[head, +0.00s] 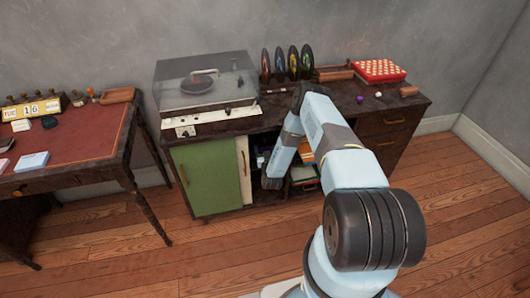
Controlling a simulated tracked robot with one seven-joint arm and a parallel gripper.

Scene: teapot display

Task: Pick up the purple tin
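I cannot make out a purple tin in the head view. A very small purple round item (360,99) lies on the cabinet top, too small to name for certain. My arm reaches over to the front of the cabinet (364,133) and bends down at its open middle section. My gripper (271,183) is at the low end of the arm, by the dark opening. Its fingers are not clear, so I cannot tell whether it is open or holds anything. My arm hides part of the shelves.
A green door (207,178) covers the cabinet's left part. Boxes or books (303,175) fill the opening. On top are a record player (206,83), several upright discs (293,62) and a red-and-white box (379,71). A red-topped desk (75,142) stands left. The floor in front is clear.

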